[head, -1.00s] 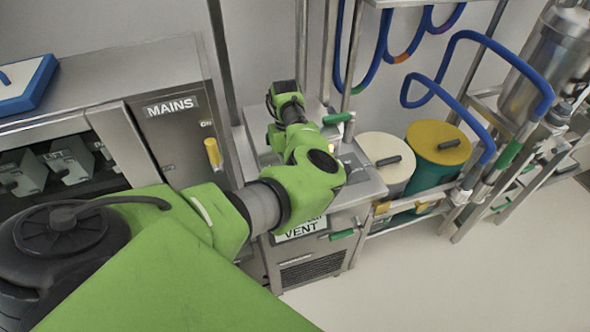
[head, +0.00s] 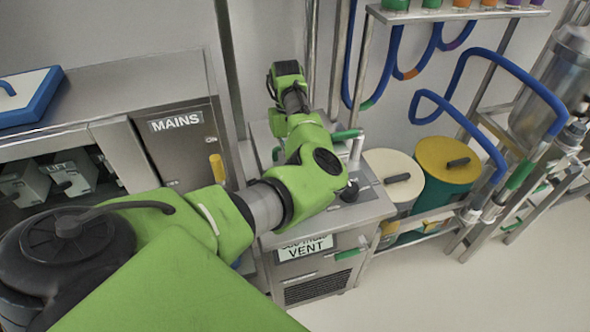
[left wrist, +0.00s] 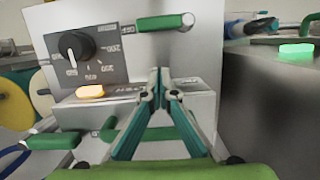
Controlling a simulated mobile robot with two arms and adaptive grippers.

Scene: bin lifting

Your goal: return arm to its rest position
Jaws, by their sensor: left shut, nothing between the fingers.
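My left arm (head: 310,180) is green and reaches in from the lower left in the head view, then bends away over the steel cabinet labelled VENT (head: 325,269). Its far end (head: 287,75) is near the back wall; the fingers cannot be made out there. In the left wrist view my left gripper (left wrist: 161,92) is shut, its teal fingers meeting with nothing between them. Behind them is a steel panel with a black knob (left wrist: 76,46), an amber light (left wrist: 90,91) and green handles. My right gripper is not in view.
A cabinet labelled MAINS (head: 180,140) stands left of the arm, with a blue-rimmed tray (head: 45,108) on top. Cream-lidded (head: 393,177) and yellow-lidded (head: 447,160) bins, blue hoses and a steel rack stand to the right. The floor at the lower right is clear.

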